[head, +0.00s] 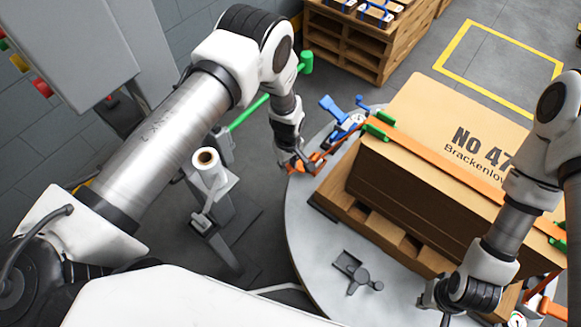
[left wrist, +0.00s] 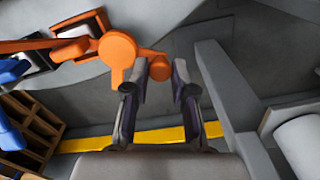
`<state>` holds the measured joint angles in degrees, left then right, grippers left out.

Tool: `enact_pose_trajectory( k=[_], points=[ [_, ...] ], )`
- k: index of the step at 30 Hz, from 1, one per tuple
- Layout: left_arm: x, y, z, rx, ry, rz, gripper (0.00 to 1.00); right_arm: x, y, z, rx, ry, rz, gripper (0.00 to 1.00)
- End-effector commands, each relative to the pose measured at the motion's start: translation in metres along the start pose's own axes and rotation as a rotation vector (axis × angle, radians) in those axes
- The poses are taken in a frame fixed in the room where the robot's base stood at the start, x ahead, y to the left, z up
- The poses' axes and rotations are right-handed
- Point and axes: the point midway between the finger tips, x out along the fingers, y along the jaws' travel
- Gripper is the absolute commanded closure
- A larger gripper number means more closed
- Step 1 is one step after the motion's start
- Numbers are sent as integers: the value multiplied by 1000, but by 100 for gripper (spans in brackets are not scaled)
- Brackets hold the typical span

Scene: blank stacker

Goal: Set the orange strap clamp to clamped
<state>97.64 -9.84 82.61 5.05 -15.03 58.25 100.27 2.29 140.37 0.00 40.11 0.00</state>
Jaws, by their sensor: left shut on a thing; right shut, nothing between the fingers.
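The orange strap clamp (head: 318,158) sits at the left side of the large cardboard box, near the turntable's edge. In the left wrist view, its orange arm (left wrist: 118,55) has a round disc and a small rounded end. My left gripper (head: 302,166) is at this clamp. In the left wrist view, my left gripper's fingertips (left wrist: 162,66) close around the rounded end and partly hide it. An orange strap (head: 440,160) runs across the box top. My right gripper (head: 440,300) is shut and empty, low at the front right of the box.
The cardboard box (head: 420,210) stands on a wooden pallet on a round grey turntable (head: 305,240). A blue clamp (head: 340,117) is just behind the orange one. A stand with a white roll (head: 207,170) is left of the turntable. More orange clamp parts (head: 548,305) show at lower right.

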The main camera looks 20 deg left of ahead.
Motion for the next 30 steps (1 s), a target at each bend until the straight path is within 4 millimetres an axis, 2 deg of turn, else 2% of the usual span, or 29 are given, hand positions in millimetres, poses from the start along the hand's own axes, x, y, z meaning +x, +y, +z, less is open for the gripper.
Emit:
enact_pose_trajectory(
  k=[15,30],
  points=[
    [0,11,-22,489,3,3,100,16,0,0,0,0,0,100],
    [0,28,-35,924,4,3,100,28,0,0,0,0,0,100]
  ],
)
